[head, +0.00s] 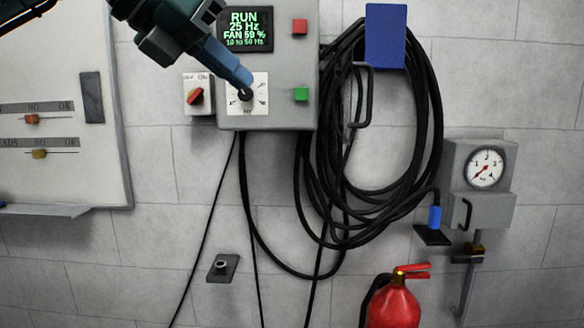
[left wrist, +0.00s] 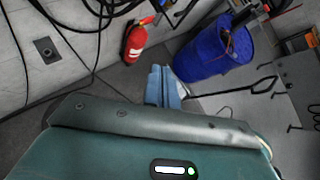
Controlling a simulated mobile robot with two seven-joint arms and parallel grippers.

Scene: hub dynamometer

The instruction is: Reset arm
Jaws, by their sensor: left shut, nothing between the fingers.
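My left gripper (head: 243,82) comes in from the upper left in the head view. Its blue fingers are shut with nothing between them. The tips overlap the top of a black knob on a white dial plate (head: 260,106); I cannot tell whether they touch it. The shut fingers also show in the left wrist view (left wrist: 163,87). The dial is on a grey control box (head: 285,70), partly covered by my arm. Its display (head: 245,29) reads RUN, 25 Hz, FAN 59 %. My right gripper is in neither view.
Coiled black cable (head: 430,110) hangs on the right, near a gauge (head: 485,168) and a fire extinguisher (head: 394,304). A blue bin (left wrist: 212,52) stands on the floor.

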